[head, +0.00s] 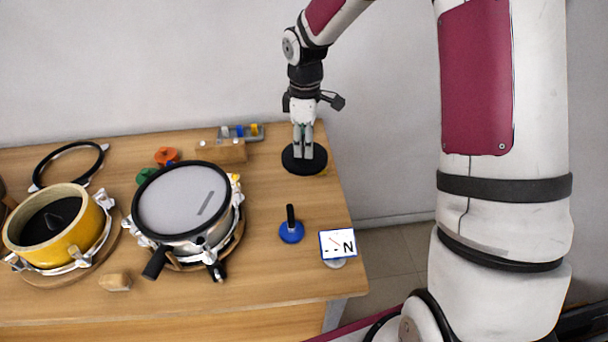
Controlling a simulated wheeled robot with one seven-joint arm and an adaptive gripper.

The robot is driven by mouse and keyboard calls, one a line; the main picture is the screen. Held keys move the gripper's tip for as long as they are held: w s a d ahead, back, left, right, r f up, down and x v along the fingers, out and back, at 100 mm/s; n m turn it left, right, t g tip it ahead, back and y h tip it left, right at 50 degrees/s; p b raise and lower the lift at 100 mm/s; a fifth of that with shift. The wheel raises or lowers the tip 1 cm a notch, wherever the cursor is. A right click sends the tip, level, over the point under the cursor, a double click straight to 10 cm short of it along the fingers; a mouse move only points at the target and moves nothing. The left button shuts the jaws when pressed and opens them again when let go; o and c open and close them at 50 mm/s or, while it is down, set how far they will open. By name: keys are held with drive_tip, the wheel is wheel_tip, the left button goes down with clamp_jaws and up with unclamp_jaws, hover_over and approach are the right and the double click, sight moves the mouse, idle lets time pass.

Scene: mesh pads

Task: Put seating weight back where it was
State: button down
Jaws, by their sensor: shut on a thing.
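The seating weight appears to be the round black disc (317,166) at the back right of the table in the head view. My gripper (304,155) points down over its middle, and its fingers are shut on the disc's central part. The fingers hide what they grip. The disc looks level, near the table's right edge. I cannot tell whether it rests on the table or hangs just above it. A smaller blue disc with an upright black handle (291,231) stands nearer the front, apart from my gripper.
A drum with a grey mesh head (178,200) stands left of centre, and an open yellow drum shell (71,246) is farther left. Clear table separates the black and blue discs.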

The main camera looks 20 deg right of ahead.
drive_tip(key=shift+f+p, duration=0.35)
drive_tip(key=shift+f, duration=4.3)
drive_tip(key=shift+f, duration=0.6)
drive_tip(key=c, duration=1.2)
unclamp_jaws()
drive_tip(key=shift+f, duration=0.1)
wheel_tip(320, 180, up, 13)
drive_tip(key=shift+f+b, duration=0.1)
drive_tip(key=shift+b, duration=0.4)
drive_tip(key=shift+s+r, duration=0.15)
drive_tip(key=shift+r, duration=0.25)
drive_tip(key=s+r+m+t+h, duration=0.1)
drive_tip(key=s+r+m, duration=0.2)
drive_tip(key=s+r, duration=0.45)
drive_tip(key=s+r+m+t, duration=0.1)
drive_tip(key=s+r+m, duration=0.2)
drive_tip(key=s, duration=0.4)
drive_tip(key=s+r+m+t, duration=0.1)
drive_tip(key=s+r+m, duration=0.2)
drive_tip(key=s, duration=0.3)
drive_tip(key=s+r+m+t+y, duration=0.1)
drive_tip(key=s+r+m+t, duration=0.1)
drive_tip(key=s+r, duration=0.3)
drive_tip(key=shift+s+d+m, duration=0.1)
drive_tip(key=shift+s+m, duration=0.8)
drive_tip(key=shift+s, duration=0.4)
